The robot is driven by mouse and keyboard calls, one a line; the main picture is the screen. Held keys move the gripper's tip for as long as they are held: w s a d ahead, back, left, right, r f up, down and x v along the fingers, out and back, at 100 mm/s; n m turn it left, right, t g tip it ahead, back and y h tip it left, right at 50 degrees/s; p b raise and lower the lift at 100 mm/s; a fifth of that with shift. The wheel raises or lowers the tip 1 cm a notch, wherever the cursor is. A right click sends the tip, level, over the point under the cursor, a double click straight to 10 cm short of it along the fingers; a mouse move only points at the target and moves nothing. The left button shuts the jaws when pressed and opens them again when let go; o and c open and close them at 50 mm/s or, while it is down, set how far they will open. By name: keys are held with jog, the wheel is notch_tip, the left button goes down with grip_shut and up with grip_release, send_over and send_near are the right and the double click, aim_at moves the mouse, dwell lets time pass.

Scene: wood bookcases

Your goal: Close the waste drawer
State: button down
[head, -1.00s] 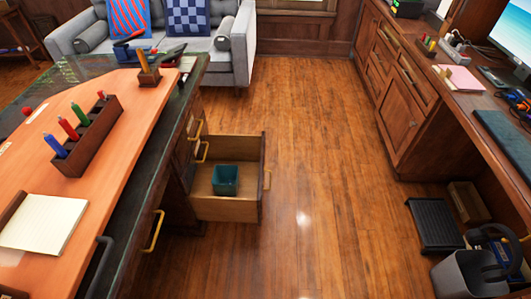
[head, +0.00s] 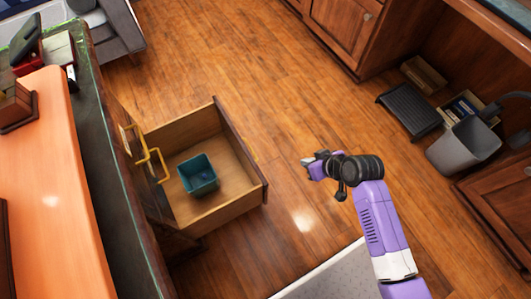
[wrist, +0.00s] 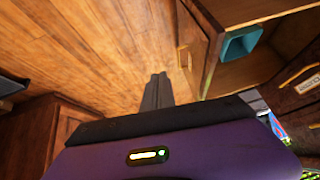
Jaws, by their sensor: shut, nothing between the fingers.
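The waste drawer (head: 242,150) is pulled out from the desk on the left, low over the floor. A teal square bin (head: 198,175) sits inside it. In the wrist view the drawer front (wrist: 192,45) is just right of my fingers, and the teal bin (wrist: 240,42) shows behind it. My gripper (head: 308,165) is shut and empty, in front of the drawer front and a little to the right, apart from it in the head view. The fingers (wrist: 157,90) are together in the wrist view.
The desk (head: 75,200) with yellow handles (head: 150,165) stands at left. At right are a grey waste bin (head: 462,147), a black footrest (head: 410,110) and wood cabinets (head: 345,30). Open wood floor lies between. A sofa (head: 118,30) is at the back left.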

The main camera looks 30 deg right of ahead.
jog(key=w+a+n+g+y+b, duration=0.2)
jog(key=w+y+b, duration=0.3)
jog(key=w, duration=0.7)
jog(key=w+a+f+b, duration=0.3)
jog(key=a+f+b, duration=0.2)
jog(key=a+f, duration=0.2)
jog(key=shift+w+a+f, duration=0.15)
jog(key=shift+w+a, duration=0.15)
jog(key=shift+a, duration=0.3)
jog(key=a+p, duration=0.5)
jog(key=a, duration=2.3)
jog(key=shift+a, duration=0.1)
